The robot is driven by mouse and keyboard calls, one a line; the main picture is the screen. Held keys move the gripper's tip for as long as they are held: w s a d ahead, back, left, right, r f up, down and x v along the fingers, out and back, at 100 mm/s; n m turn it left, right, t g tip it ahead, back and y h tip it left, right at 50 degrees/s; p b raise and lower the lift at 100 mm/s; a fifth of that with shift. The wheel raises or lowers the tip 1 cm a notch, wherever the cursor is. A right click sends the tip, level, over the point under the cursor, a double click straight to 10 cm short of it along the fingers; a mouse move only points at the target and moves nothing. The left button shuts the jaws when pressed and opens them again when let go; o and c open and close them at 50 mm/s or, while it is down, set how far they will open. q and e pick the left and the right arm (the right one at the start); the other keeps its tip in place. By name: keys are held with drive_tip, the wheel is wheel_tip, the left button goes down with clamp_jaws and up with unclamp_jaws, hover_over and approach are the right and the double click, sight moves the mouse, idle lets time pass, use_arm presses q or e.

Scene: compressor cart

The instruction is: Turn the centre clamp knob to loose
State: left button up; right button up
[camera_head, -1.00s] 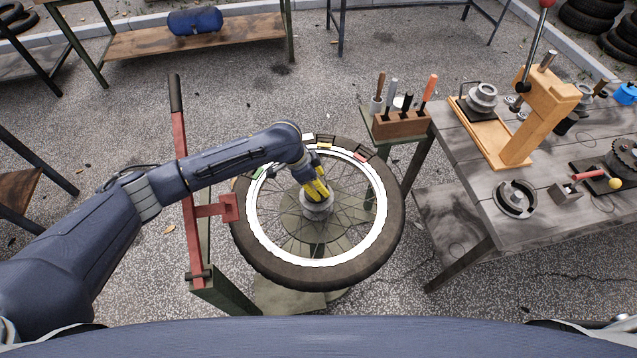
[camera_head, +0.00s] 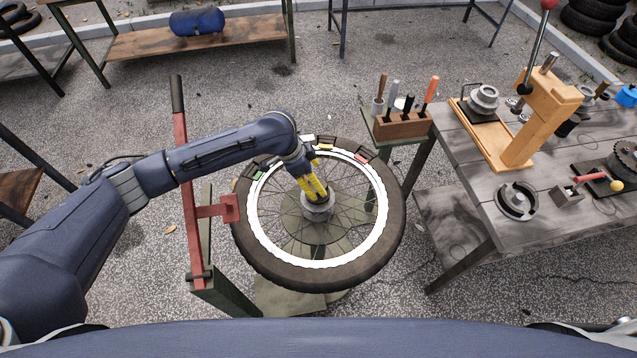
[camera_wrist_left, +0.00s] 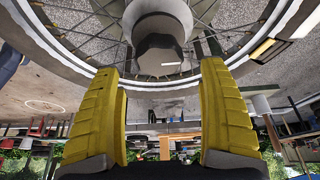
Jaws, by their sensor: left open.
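The centre clamp knob (camera_head: 318,208) is a grey, faceted knob at the hub of the spoked wheel (camera_head: 385,240), which lies flat on a green stand. In the left wrist view the knob (camera_wrist_left: 158,57) shows dark and grey at the top centre, beyond the fingertips. My left gripper (camera_head: 319,194) comes in from the upper left, with its yellow fingers at the knob in the head view. In the left wrist view its two fingers (camera_wrist_left: 162,75) are wide apart with nothing between them. I cannot tell whether a finger touches the knob. My right gripper is not in view.
A red lever (camera_head: 187,190) on a green post stands left of the wheel. A wooden tool block (camera_head: 402,125) stands behind right. A workbench (camera_head: 465,165) with an orange press (camera_head: 540,110) fills the right. Small coloured pieces sit along the wheel's far rim.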

use_arm(q)
drive_tip(key=v, duration=0.8)
